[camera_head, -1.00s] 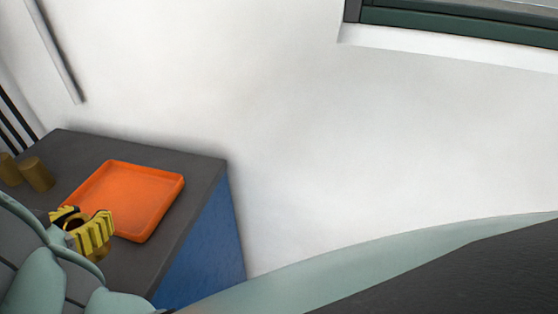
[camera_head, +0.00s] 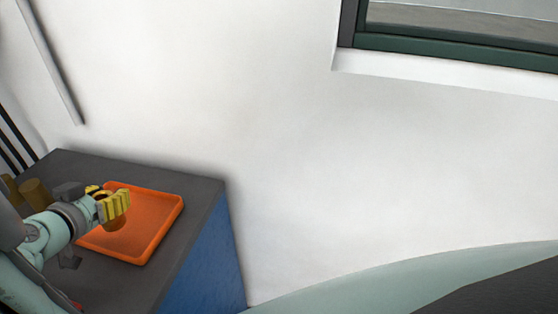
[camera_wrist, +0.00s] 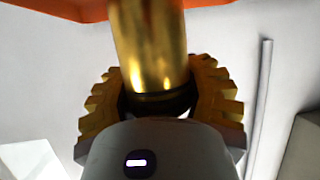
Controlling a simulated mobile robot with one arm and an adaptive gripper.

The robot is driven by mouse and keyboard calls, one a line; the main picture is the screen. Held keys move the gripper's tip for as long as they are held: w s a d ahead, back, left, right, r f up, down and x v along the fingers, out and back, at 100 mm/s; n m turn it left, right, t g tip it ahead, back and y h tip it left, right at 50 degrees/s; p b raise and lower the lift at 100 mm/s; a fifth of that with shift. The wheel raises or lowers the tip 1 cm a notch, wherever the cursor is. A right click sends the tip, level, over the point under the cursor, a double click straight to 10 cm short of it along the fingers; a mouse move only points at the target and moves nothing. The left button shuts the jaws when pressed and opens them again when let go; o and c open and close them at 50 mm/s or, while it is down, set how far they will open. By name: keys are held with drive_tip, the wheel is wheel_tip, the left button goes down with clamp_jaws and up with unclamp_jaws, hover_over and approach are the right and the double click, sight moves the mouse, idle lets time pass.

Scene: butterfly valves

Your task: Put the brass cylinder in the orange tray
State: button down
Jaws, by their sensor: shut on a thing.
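My gripper (camera_head: 112,206), with yellow ribbed fingers, is shut on a brass cylinder. In the wrist view the shiny brass cylinder (camera_wrist: 150,45) stands out between the two yellow fingers (camera_wrist: 160,95). The orange tray (camera_head: 160,222) lies on the dark worktop, and its inside that shows is empty. An orange strip of the tray (camera_wrist: 55,10) crosses the top of the wrist view. I cannot tell whether the cylinder touches the tray.
More brass cylinders (camera_head: 34,191) stand on the dark worktop (camera_head: 195,190) at the left, partly hidden by my arm. The worktop's blue side (camera_head: 210,255) drops off at the right. A white wall (camera_head: 270,120) stands behind, with a grey pipe (camera_head: 50,62) and a window (camera_head: 460,30).

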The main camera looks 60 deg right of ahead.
drive_tip(key=w+d+p, duration=0.1)
drive_tip(key=w+d, duration=0.1)
drive_tip(key=shift+w+d+f, duration=0.15)
drive_tip(key=shift+w+d, duration=0.2)
drive_tip(key=shift+w, duration=0.05)
wheel_tip(320, 180, down, 3)
drive_tip(key=shift+r+p, duration=0.15)
drive_tip(key=shift+p, duration=0.2)
drive_tip(key=shift+f, duration=0.3)
drive_tip(key=shift+f+b, duration=0.15)
drive_tip(key=shift+b, duration=0.15)
drive_tip(key=shift+c, duration=1.8)
unclamp_jaws()
drive_tip(key=shift+a, duration=0.1)
